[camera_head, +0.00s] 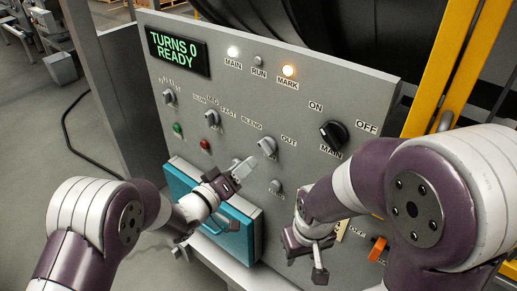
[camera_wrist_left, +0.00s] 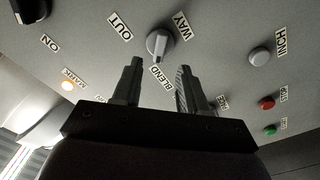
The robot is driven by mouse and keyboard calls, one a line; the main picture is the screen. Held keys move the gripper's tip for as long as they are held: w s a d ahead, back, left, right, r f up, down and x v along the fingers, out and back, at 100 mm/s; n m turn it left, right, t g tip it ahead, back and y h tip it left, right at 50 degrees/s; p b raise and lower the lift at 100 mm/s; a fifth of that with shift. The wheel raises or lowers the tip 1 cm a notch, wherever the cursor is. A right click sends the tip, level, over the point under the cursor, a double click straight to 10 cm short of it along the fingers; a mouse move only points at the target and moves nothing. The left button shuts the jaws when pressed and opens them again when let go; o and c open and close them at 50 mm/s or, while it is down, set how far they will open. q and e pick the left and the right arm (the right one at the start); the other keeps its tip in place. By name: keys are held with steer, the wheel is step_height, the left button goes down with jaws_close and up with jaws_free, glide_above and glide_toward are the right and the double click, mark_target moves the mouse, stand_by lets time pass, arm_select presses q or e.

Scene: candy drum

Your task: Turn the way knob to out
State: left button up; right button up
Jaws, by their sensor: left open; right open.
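The way knob (camera_head: 267,146) is a grey knob on the upright grey panel, between the BLEND and OUT labels. In the left wrist view the way knob (camera_wrist_left: 158,42) has its pale pointer mark towards the BLEND label (camera_wrist_left: 162,79); the OUT label (camera_wrist_left: 120,26) is to its left. My left gripper (camera_head: 241,167) is open and empty, just below and left of the knob in the head view. Its fingers (camera_wrist_left: 160,68) show either side below the knob, apart from it. My right gripper (camera_head: 318,266) is low in front of the panel, away from this knob, open.
A black main knob (camera_head: 333,133) sits to the right. A teal door (camera_head: 237,242) is below. The display (camera_head: 178,51) reads TURNS 0 READY.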

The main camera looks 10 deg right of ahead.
mark_target(263, 150)
arm_select(q)
steer(key=p+x, duration=0.1)
steer(key=x, duration=0.5)
steer(key=shift+w+d+r, duration=0.1)
steer(key=shift+w+d, duration=0.05)
steer(key=shift+d, duration=0.3)
steer(key=shift+w, duration=0.3)
steer(key=shift+s, duration=0.1)
jaws_close()
